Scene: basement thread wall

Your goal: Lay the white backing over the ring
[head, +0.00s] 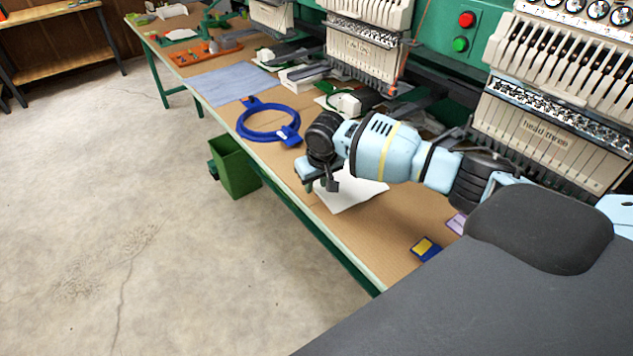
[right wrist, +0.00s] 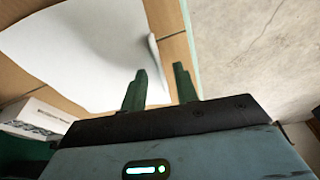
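The white backing (head: 352,194) lies on the brown table top, partly hidden under my right arm. It also shows in the right wrist view (right wrist: 80,50), with one edge slightly curled near my fingers. The blue ring (head: 262,124) lies flat on the table, left of and beyond my right gripper, with nothing over it. My right gripper (head: 318,182) points down at the backing's edge near the table's front. My left gripper is not in view.
A grey-blue cloth (head: 229,82) lies farther along the table (head: 384,236). A blue and yellow packet (head: 426,249) lies near the front edge. Embroidery machine heads (head: 545,130) line the back. A green bin (head: 234,166) stands on the open floor beside the table.

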